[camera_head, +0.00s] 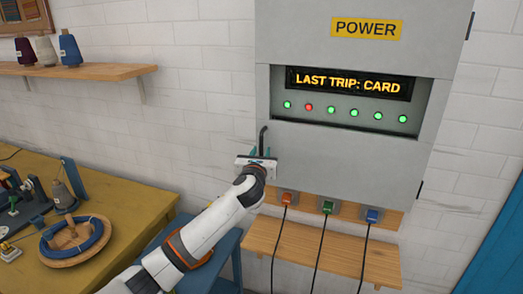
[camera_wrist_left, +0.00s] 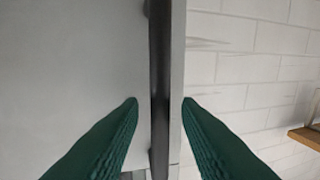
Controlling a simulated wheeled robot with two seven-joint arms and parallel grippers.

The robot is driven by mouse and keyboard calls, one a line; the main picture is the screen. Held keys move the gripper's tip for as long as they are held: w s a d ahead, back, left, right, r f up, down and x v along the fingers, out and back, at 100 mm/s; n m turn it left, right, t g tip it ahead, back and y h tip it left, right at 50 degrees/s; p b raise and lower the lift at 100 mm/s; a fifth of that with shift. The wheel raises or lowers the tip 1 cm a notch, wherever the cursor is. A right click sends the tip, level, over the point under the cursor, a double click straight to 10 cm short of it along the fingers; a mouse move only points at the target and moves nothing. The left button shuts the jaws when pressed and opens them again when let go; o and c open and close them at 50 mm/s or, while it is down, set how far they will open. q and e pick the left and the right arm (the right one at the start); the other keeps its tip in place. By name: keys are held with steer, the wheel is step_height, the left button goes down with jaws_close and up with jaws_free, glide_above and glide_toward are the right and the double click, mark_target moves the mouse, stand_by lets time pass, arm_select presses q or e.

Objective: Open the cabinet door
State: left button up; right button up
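The grey cabinet (camera_head: 350,165) with a yellow POWER label hangs on the wall. Its door looks shut, with dark hinges on the right side. A dark bar handle (camera_head: 263,137) stands near the left edge of the door. My left gripper (camera_head: 258,156) is at the handle and covers its lower part. In the left wrist view the handle (camera_wrist_left: 160,80) runs between the two green fingers (camera_wrist_left: 161,101), with a gap visible on each side. The left gripper is open around the handle, not clamped on it. My right gripper is not in view.
A wooden shelf (camera_head: 320,262) with cables hanging past it is below the cabinet. Orange, green and blue plugs (camera_head: 328,207) sit under it. A workbench (camera_head: 120,222) stands at left, a yarn shelf (camera_head: 90,71) above. A blue stool-like piece (camera_head: 225,262) is beneath my arm.

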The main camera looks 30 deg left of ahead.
arm_select(q)
steer(key=shift+w+a, duration=0.3)
steer(key=shift+w, duration=0.3)
jaws_close()
steer(key=shift+s, duration=0.15)
